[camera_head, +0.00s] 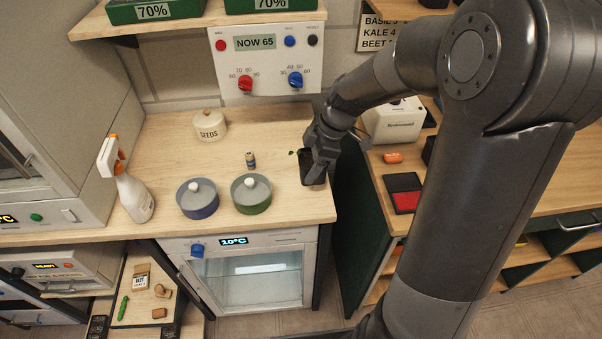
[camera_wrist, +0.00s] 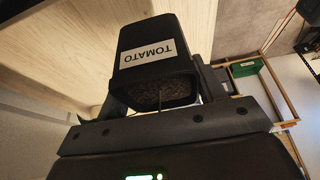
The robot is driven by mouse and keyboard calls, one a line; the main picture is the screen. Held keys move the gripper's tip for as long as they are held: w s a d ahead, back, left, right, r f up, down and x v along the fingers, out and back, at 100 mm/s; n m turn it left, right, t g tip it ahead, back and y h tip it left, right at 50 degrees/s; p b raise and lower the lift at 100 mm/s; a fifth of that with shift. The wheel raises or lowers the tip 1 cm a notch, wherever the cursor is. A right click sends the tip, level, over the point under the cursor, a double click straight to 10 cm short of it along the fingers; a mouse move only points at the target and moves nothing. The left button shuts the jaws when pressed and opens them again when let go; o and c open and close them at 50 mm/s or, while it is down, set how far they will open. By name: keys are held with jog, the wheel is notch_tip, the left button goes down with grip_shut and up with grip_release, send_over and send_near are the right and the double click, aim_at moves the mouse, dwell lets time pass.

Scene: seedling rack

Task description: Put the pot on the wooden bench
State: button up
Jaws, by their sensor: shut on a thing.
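The pot (camera_wrist: 152,60) is black and square, with dark soil and a white label reading TOMATO, upside down in the wrist view. My gripper (camera_wrist: 163,88) is shut on it, one finger at each side. In the head view the pot (camera_head: 313,172) is at the right end of the wooden bench (camera_head: 285,209), below my gripper (camera_head: 316,156) and partly hidden by it. A small bit of green shows beside the gripper. I cannot tell whether the pot's base touches the bench top.
On the bench stand a blue round dish (camera_head: 198,207), a green round dish (camera_head: 251,201), a small bottle (camera_head: 250,160), a SEEDS jar (camera_head: 210,127) and a spray bottle (camera_head: 134,196). A control panel (camera_head: 266,57) is behind. A gap separates the bench from the right-hand counter (camera_head: 395,163).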

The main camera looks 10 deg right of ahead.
jog(key=shift+w+a+f, duration=0.35)
jog(key=shift+a+f, duration=0.15)
jog(key=shift+a, duration=0.3)
jog(key=shift+a+f, duration=0.1)
jog(key=shift+f, duration=1.95)
jog(key=o, duration=1.1)
jog(key=shift+f, duration=0.15)
